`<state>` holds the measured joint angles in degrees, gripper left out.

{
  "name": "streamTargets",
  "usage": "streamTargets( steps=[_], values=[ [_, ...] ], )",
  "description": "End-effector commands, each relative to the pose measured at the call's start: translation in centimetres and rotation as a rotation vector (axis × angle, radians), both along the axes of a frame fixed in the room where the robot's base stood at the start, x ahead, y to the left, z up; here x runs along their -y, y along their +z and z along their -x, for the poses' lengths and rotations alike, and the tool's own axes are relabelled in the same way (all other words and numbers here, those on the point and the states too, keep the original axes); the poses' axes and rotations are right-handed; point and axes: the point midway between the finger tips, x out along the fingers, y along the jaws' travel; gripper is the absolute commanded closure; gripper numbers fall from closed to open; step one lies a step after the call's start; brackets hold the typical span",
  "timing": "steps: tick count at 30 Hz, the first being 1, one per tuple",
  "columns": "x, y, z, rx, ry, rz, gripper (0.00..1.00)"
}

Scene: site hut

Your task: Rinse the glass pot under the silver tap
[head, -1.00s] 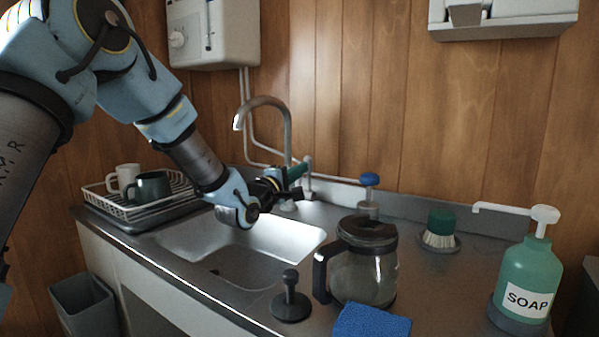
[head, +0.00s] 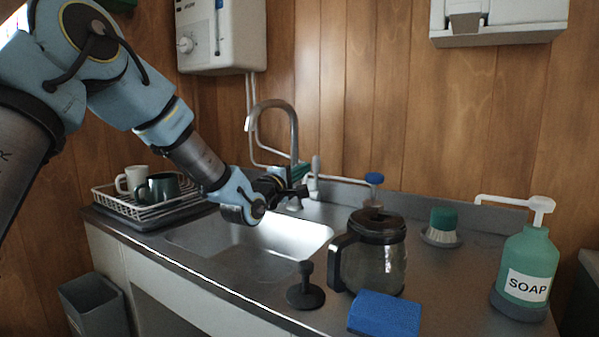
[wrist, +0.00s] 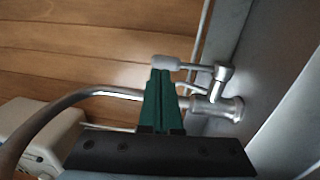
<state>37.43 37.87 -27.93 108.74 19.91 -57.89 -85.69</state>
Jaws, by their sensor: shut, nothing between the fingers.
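The glass pot (head: 374,268) has a black lid and black handle. It stands upright on the counter right of the sink, its handle toward the left. The silver tap (head: 293,128) arches over the back of the sink (head: 265,243); no water shows from its spout. My gripper (head: 299,183) is over the back of the sink by the tap's base, well left of and behind the pot. In the wrist view my gripper (wrist: 161,72) has its green fingers shut with nothing between them. The tap's lever (wrist: 168,62) is at the fingertips; I cannot tell if they touch.
A blue sponge (head: 385,314) lies in front of the pot, and a black plunger-like stopper (head: 306,290) stands left of it. A soap bottle (head: 528,268) and brush (head: 441,228) are at right. A dish rack (head: 110,200) with mugs is at left.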

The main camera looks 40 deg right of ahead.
Motion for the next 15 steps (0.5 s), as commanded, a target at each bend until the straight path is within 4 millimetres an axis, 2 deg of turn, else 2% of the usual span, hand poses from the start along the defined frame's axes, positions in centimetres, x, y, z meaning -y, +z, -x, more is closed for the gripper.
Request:
streamTargets(
  steps=[2, 15],
  values=[
    [0.2, -0.1, 0.2, -0.001, -0.001, 0.0, 1.0],
    [-5.3, -0.1, 1.5, 0.001, 0.0, -0.002, 1.0]
  ],
)
